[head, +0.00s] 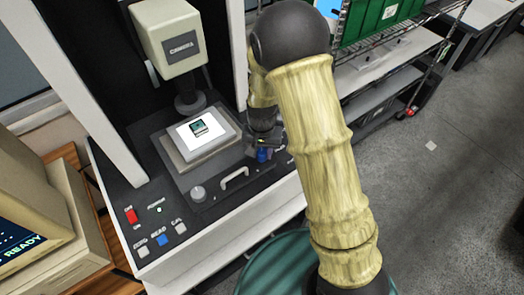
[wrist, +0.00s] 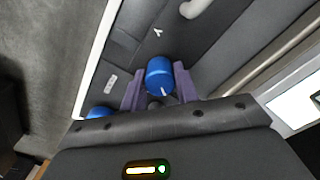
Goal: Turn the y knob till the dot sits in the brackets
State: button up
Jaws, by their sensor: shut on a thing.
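The y knob is a blue round knob with a white mark (wrist: 160,74), beside a white "Y" on the dark panel in the wrist view. My gripper (wrist: 159,88) has its two purple-grey fingers on either side of this knob and is shut on it. In the head view my gripper (head: 262,142) reaches down at the right side of the machine's panel, with a blue knob (head: 263,155) just under it. I cannot make out the dot or the brackets in either view.
A second blue knob (wrist: 98,113) is close by, partly hidden by my gripper. The stage holds a white plate (head: 212,143) with a small dark-green piece. A grey knob (head: 198,194), a handle (head: 235,178) and a red switch (head: 131,216) are on the panel. A monitor (head: 22,243) reads "READY".

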aim_at(262, 151)
jog(key=shift+w+r, duration=0.1)
jog(key=o, duration=1)
jog(key=shift+c, duration=0.2)
notch_tip(262, 151, up, 17)
jog(key=b, duration=0.2)
jog(key=shift+r, duration=0.15)
jog(key=s+d+f+n+t, duration=0.1)
jog(key=s+d+f, duration=0.1)
jog(key=s+d, duration=0.4)
jog(key=s+d+f+t, duration=0.1)
jog(key=s+d+f, duration=0.2)
jog(key=s+d, duration=0.3)
jog(key=shift+s+d+n+t, duration=0.3)
jog(key=shift+s+d+n, duration=0.1)
jog(key=shift+d, duration=0.35)
